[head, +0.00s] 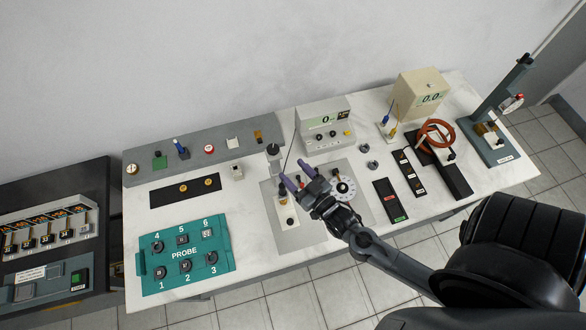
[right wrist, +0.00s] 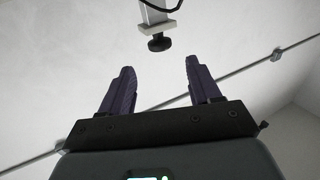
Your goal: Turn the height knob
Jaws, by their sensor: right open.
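A black ridged knob (right wrist: 159,44) sits on a grey post (right wrist: 153,14) in the right wrist view, beyond and between my fingertips, with a gap between. In the head view a stand with a dark round top (head: 273,149) rises just beyond the fingers; I take it for the same stand, and the knob is not clear there. My right gripper (head: 291,183) is open and empty, its purple fingers reaching up and left over the grey plate (head: 268,222). It also shows in the right wrist view (right wrist: 158,82). My left gripper is not in view.
A white dial (head: 343,188) and small parts lie close beside my right gripper. A meter box (head: 325,128) stands behind it. A teal probe panel (head: 185,253) is at left, with a black strip (head: 185,190) above. A red-brown coil (head: 436,135) is at right.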

